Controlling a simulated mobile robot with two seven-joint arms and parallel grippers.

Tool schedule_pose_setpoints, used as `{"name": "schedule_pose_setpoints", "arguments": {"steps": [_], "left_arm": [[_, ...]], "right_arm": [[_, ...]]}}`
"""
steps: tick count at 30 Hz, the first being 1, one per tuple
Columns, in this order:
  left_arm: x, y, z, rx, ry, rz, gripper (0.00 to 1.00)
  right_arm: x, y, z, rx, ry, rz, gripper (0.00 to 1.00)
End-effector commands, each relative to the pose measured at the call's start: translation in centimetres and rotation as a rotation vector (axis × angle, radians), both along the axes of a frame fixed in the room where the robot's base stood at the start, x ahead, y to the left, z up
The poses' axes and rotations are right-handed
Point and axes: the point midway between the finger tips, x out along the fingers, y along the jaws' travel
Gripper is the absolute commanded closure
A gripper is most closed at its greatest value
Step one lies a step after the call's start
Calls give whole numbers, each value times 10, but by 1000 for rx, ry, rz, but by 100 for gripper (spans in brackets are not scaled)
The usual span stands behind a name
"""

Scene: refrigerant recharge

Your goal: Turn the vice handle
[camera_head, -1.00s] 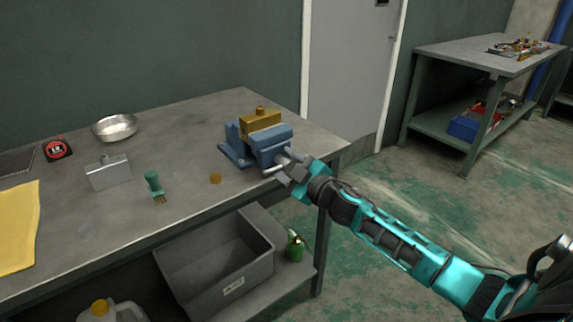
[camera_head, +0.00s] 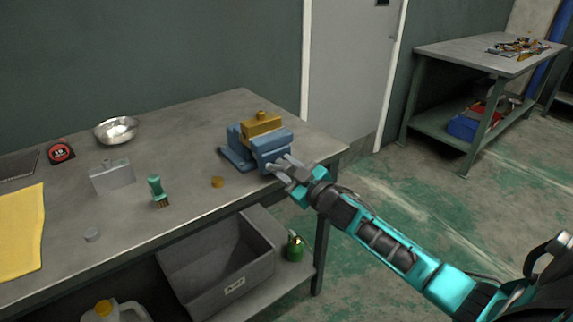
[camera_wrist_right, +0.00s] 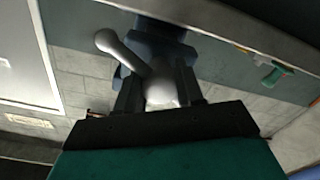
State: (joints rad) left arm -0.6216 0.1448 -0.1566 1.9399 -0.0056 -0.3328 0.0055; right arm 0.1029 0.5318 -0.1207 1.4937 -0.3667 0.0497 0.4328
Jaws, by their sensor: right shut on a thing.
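The blue vice (camera_head: 270,150) stands near the right end of the workbench, with a brass-coloured block (camera_head: 261,124) in its jaws. Its metal handle (camera_head: 291,161) sticks out at the front right. My right gripper (camera_head: 286,171) is at the front of the vice, shut on the handle. In the right wrist view, the two dark fingers (camera_wrist_right: 159,92) close around the pale handle (camera_wrist_right: 130,57), whose rounded end slants up to the left. The fingers hide part of the handle. My left gripper is not in view.
A grey bin (camera_head: 215,262) and a green bottle (camera_head: 295,246) stand below.

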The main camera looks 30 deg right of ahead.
Motion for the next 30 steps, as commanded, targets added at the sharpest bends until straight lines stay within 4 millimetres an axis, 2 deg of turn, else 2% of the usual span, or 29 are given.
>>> {"name": "schedule_pose_setpoints", "arguments": {"steps": [6, 7, 15, 25, 30], "left_arm": [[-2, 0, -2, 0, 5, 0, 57], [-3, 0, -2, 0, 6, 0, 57], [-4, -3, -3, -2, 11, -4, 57], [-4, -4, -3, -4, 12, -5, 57], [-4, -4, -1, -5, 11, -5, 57]], "right_arm": [[0, -1, 1, 10, -2, -2, 93], [0, -1, 1, 9, -2, -2, 62], [0, 0, 2, 7, -4, -1, 37], [-2, 0, 2, 4, -4, 1, 37], [-20, -2, 0, 4, -1, 1, 37]]}}
